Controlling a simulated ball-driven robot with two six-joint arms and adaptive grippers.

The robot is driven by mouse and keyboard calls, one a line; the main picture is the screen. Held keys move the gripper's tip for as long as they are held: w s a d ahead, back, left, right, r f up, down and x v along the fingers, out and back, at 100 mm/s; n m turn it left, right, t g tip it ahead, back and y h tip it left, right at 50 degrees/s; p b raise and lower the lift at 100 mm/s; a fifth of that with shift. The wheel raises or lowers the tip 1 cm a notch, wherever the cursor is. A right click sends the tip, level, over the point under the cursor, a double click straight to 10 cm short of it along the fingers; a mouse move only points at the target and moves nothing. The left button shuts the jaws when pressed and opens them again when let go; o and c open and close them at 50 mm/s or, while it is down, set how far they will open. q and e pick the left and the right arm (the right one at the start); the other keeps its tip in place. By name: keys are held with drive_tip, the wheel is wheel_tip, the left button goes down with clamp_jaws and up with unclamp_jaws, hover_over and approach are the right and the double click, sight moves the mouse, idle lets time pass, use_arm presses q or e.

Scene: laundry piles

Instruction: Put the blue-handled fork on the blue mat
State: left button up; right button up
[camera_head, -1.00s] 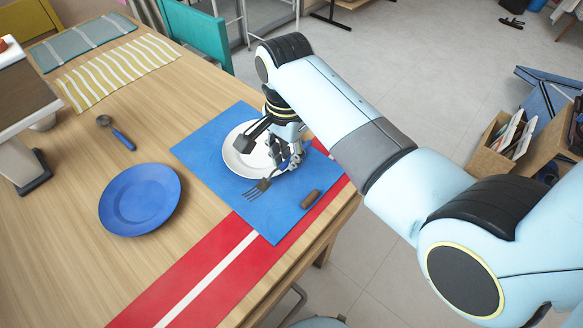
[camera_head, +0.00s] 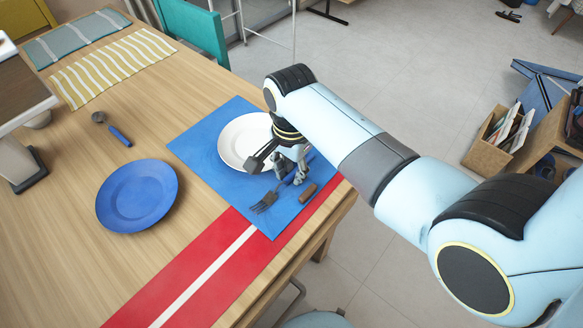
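The blue mat (camera_head: 205,148) lies at the table's right side, partly over a red and white runner. The fork (camera_head: 264,202) shows its dark tines low on the mat, in front of the white plate. Its blue handle is hard to make out against the mat and near my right gripper. My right gripper (camera_head: 290,176) points down over the mat, at the plate's near right edge, just behind the fork. The arm and gripper links hide part of the plate, and whether the fingers still touch the handle is unclear. My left gripper is out of view.
A white plate (camera_head: 235,140) and a small brown object (camera_head: 307,193) lie on the mat. A blue plate (camera_head: 137,196), a blue-handled spoon (camera_head: 119,136) and a striped mat (camera_head: 112,68) are on the left. A monitor-like stand (camera_head: 25,170) is at the far left. Bare wood lies between.

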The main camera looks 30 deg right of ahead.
sight(291, 174)
drive_tip(key=shift+r, duration=0.15)
wheel_tip(291, 174, up, 12)
drive_tip(key=p, duration=0.1)
drive_tip(key=shift+p, duration=0.35)
idle(0.4)
